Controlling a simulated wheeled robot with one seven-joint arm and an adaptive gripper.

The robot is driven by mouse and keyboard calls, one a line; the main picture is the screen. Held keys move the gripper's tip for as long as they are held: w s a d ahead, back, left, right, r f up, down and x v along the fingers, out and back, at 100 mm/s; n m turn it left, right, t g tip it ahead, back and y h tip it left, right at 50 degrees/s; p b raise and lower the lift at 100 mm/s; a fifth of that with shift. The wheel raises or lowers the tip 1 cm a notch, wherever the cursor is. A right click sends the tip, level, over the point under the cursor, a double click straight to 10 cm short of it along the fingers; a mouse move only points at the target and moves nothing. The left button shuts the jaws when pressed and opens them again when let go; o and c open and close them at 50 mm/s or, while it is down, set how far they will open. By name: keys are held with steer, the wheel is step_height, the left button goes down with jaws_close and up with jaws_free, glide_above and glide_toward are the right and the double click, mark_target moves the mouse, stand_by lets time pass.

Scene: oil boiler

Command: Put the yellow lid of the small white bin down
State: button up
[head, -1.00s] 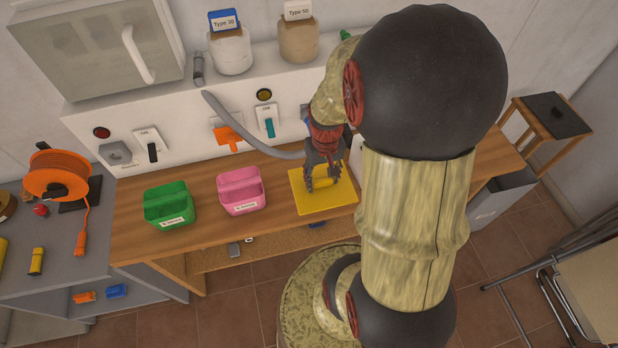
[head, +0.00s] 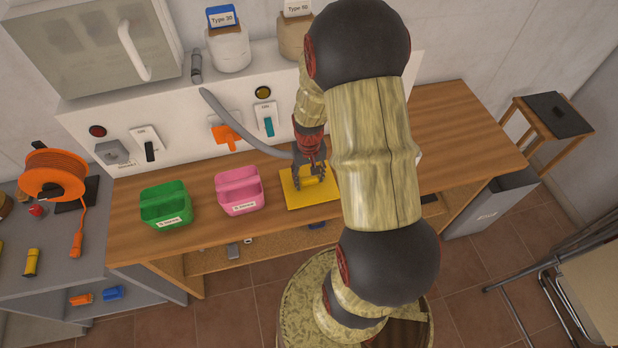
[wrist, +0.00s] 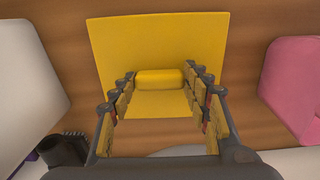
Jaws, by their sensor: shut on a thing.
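The yellow lid (head: 300,199) is a flat square plate with a raised yellow handle bar. It is over the wooden bench, right of the pink bin, close to the top; I cannot tell whether it touches. My gripper (head: 311,175) is shut on the lid's handle. In the wrist view the handle (wrist: 160,78) sits between the fingers of my gripper (wrist: 160,82), and the lid plate (wrist: 155,40) spreads beyond them. A white rounded thing (wrist: 30,75) at the left of the wrist view may be the small white bin. My arm hides most of that area in the head view.
The pink bin (head: 239,192) and green bin (head: 166,206) stand left of the lid. A grey hose (head: 235,125) hangs from the white boiler panel behind it. The wooden bench (head: 460,125) is bare on the right.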

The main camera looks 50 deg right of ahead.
mark_target(309, 178)
steer(key=shift+f, duration=0.1)
steer(key=o, duration=1)
steer(key=w+a+r+n+t+p, duration=0.1)
steer(key=a+r, duration=0.1)
steer(key=r, duration=0.8)
steer(key=w+a+r+p, duration=0.1)
steer(key=a+r, duration=0.2)
steer(key=r, duration=0.6)
steer(key=s+a+r+n+t, duration=0.2)
steer(key=s+a+r, duration=0.2)
steer(key=a+r, duration=0.4)
steer(key=s+a+r+n+t, duration=0.2)
steer(key=s+a+r, duration=0.3)
steer(key=a+r, duration=0.3)
steer(key=shift+s+a+r+n+t, duration=0.15)
steer(key=shift+s+a+n+t, duration=0.15)
steer(key=shift+a+n, duration=0.5)
